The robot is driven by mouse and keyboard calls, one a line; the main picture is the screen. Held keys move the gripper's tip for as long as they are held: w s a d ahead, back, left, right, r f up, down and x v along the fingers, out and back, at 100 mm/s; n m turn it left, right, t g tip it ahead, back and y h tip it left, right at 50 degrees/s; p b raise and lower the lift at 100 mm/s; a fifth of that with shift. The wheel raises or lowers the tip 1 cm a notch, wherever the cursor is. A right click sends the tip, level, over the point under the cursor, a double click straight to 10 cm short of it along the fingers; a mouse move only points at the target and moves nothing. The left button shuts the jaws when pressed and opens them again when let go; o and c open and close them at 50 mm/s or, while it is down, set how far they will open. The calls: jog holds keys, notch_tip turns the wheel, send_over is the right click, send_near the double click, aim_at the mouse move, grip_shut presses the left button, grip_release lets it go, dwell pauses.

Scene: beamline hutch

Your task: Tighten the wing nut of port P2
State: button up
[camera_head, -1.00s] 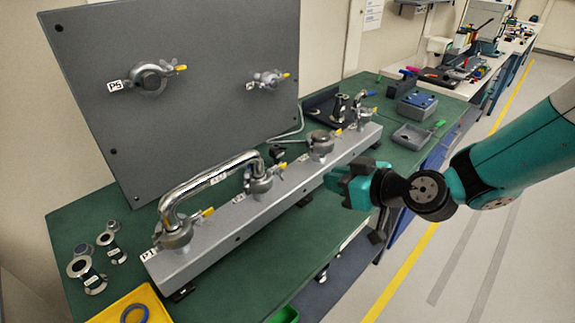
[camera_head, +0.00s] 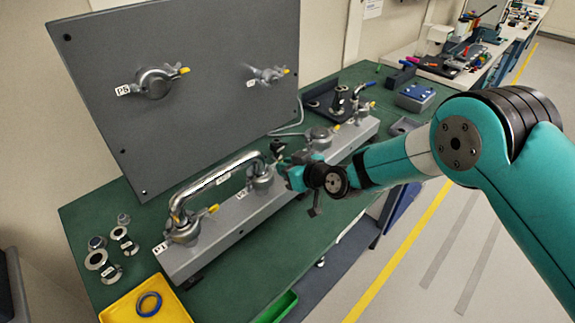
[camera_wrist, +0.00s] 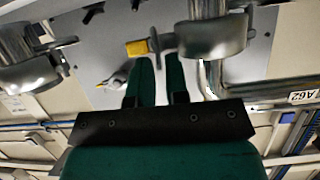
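The port P2 clamp (camera_head: 261,176) is a grey ring at the right end of the U-shaped metal tube (camera_head: 215,180), on the grey manifold bar (camera_head: 228,224). My gripper (camera_head: 288,172) is just right of this clamp and hides its wing nut in the head view. In the wrist view, a wing nut (camera_wrist: 163,43) with a yellow tip projects from a clamp (camera_wrist: 212,38) just past the fingertips of my gripper (camera_wrist: 160,62). The two green fingers are apart with nothing visible between them. Contact with the nut cannot be told.
The port P1 clamp (camera_head: 183,229) stands left on the bar; another clamp (camera_head: 319,137) stands behind my gripper. The upright grey panel (camera_head: 190,40) carries the P5 clamp (camera_head: 154,82). A yellow tray (camera_head: 178,308) and loose fittings (camera_head: 97,260) lie at the left.

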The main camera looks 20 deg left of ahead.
grip_shut()
